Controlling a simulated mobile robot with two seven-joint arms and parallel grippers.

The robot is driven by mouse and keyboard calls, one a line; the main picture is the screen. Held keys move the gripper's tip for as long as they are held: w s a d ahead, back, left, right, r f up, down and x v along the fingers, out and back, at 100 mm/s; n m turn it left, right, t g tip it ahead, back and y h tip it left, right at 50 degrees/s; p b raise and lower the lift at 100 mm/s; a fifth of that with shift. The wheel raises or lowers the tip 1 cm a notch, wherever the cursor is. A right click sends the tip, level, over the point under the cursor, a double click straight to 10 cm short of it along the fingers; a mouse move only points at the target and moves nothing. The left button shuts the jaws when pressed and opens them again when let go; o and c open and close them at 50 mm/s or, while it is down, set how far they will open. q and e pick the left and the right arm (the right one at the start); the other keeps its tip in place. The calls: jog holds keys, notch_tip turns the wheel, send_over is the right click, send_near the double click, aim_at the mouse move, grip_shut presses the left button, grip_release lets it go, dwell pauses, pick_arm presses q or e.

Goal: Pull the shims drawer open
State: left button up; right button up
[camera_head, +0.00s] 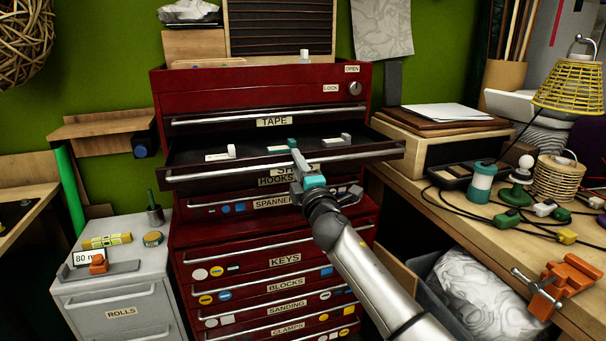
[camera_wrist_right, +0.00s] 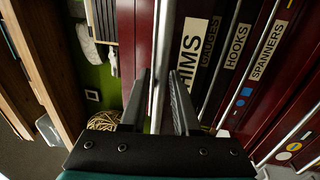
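The shims drawer (camera_head: 225,173) of the red tool cabinet stands pulled out, its dark inside showing a few small white and teal pieces. Its label is partly hidden by my right gripper in the head view; the wrist view shows the end of the label (camera_wrist_right: 189,45). My right gripper (camera_head: 298,163) is at the middle of the long silver drawer handle (camera_head: 359,156). In the right wrist view its two dark fingers (camera_wrist_right: 160,92) lie on either side of the handle bar (camera_wrist_right: 162,40), close against it. My left gripper is not in view.
The tape drawer (camera_head: 220,119) above is shut; the spanners, keys and blocks drawers (camera_head: 286,284) below are shut. A grey rolls cabinet (camera_head: 125,306) stands to the left. A cluttered wooden bench (camera_head: 465,225) with cables and a yellow lamp (camera_head: 570,85) stands to the right.

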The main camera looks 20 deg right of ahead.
jog(key=s+f+p, duration=0.1)
jog(key=s+f, duration=0.2)
jog(key=s, duration=1.1)
jog(key=shift+s+d+p, duration=0.3)
jog(key=shift+s, duration=0.1)
jog(key=shift+f, duration=0.1)
notch_tip(320, 180, down, 22)
jog(key=s+d+m+g+h, duration=0.1)
jog(key=s+d+m+g, duration=0.1)
jog(key=m+g, duration=0.25)
jog(key=s+f+m+g, duration=0.25)
jog(key=s+f, duration=0.25)
jog(key=f, duration=0.4)
jog(key=s+f+m+g, duration=0.1)
jog(key=s+f+g, duration=0.2)
jog(key=s+f, duration=0.35)
jog(key=s+f+m+g, duration=0.3)
jog(key=s+f+g, duration=0.1)
jog(key=s+f, duration=0.95)
jog(key=s+f+m+g, duration=0.2)
jog(key=s+f, duration=0.2)
jog(key=s, duration=0.7)
jog(key=s+a+f+m+g, duration=0.1)
jog(key=s+f+m+g, duration=0.2)
jog(key=s, duration=0.8)
jog(key=shift+f, duration=0.65)
